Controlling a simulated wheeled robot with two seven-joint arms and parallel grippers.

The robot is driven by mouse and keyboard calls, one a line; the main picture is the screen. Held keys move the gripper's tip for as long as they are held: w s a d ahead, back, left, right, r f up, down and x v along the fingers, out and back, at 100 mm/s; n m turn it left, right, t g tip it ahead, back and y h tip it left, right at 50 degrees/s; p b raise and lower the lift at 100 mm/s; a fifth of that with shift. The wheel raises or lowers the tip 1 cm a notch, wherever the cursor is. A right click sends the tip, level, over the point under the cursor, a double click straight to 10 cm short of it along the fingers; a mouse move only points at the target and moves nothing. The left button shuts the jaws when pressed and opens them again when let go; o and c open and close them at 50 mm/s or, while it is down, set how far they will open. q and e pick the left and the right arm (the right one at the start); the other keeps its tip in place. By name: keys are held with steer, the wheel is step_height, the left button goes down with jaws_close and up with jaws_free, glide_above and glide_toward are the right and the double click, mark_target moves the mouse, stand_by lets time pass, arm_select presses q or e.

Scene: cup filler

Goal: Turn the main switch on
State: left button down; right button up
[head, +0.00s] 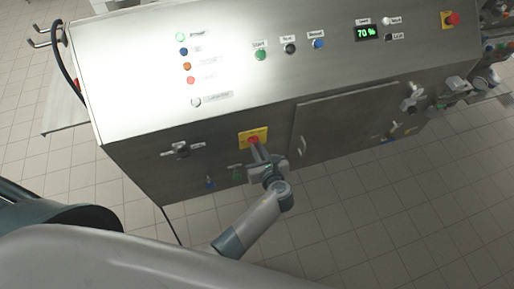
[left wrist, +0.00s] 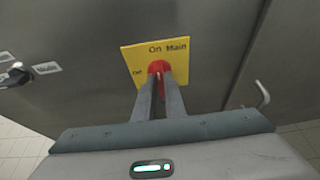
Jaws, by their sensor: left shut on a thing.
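The main switch is a red knob (left wrist: 159,67) on a yellow plate (left wrist: 180,57) marked "On", "Main" and "Off". It sits on the front of the steel cabinet, and the yellow plate also shows in the head view (head: 246,134). My left gripper (left wrist: 160,82) has its two fingers on the red knob, one on each side, and is shut on it. In the head view my left gripper (head: 256,146) reaches up to the plate from below. The fingers hide part of the knob, so its exact angle is hard to tell. My right gripper is not in view.
A cabinet door (head: 350,122) with a handle is to the right. The sloped panel above has coloured buttons, lamps and a green display (head: 367,33) reading 70 %. Tiled floor (head: 420,215) lies in front.

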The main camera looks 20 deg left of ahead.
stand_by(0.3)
arm_select(q)
steer(key=c, duration=1.8)
jaws_free()
steer(key=shift+w, duration=0.1)
